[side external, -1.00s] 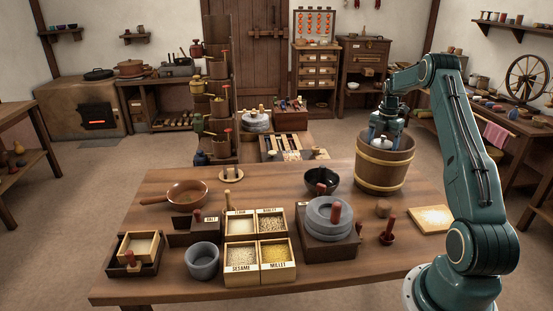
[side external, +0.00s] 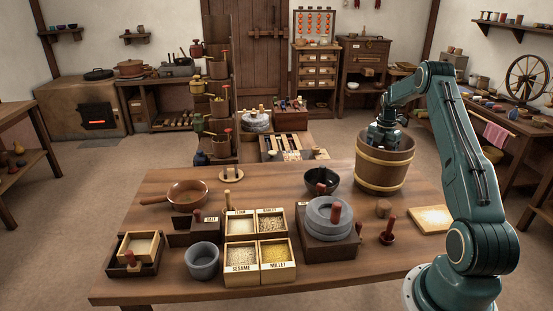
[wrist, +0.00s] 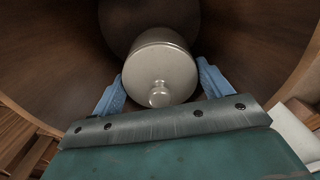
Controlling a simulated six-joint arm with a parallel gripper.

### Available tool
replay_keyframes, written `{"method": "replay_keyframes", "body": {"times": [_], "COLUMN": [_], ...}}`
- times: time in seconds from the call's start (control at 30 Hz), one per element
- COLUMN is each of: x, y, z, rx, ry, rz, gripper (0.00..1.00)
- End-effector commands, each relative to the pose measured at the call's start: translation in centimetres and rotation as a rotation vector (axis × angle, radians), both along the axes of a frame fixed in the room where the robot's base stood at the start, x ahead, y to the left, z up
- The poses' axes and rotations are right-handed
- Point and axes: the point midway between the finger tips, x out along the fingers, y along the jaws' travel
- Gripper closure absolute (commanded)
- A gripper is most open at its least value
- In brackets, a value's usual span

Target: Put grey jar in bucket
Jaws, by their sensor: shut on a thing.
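The grey jar (wrist: 160,68) has a smooth metallic body and a lid with a round knob, which faces the wrist camera. The wooden bucket (side external: 383,172) with pale hoops stands at the right back of the table. Its dark inner wall (wrist: 45,55) surrounds the jar in the wrist view. My gripper (wrist: 162,78) has its blue fingers on either side of the jar and is shut on it. In the side view my gripper (side external: 382,138) reaches down into the bucket mouth, and the bucket's wall hides the jar. I cannot tell whether the jar touches the bottom.
On the table (side external: 330,275) a black bowl (side external: 321,181), a stone quern (side external: 330,218) and a dark red pestle (side external: 388,231) stand left of and before the bucket. A pale board (side external: 432,219) lies at right. Grain boxes (side external: 260,248) fill the middle front.

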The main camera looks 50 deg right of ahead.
Motion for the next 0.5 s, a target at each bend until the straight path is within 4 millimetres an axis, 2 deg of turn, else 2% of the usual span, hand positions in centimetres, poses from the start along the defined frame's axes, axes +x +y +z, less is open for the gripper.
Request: {"method": "replay_keyframes", "body": {"times": [0.07,0.1,0.13,0.5], "x": [0.01,-0.01,-0.01,0.0], "y": [-0.03,0.01,0.01,0.0], "z": [-0.11,-0.23,-0.21,-0.04], "rx": [-0.001,0.001,0.001,0.0], "ry": [-0.001,0.001,0.001,0.0], "rz": [0.0,0.0,0.0,0.0], "gripper": [0.73,0.18,0.13,0.13]}}
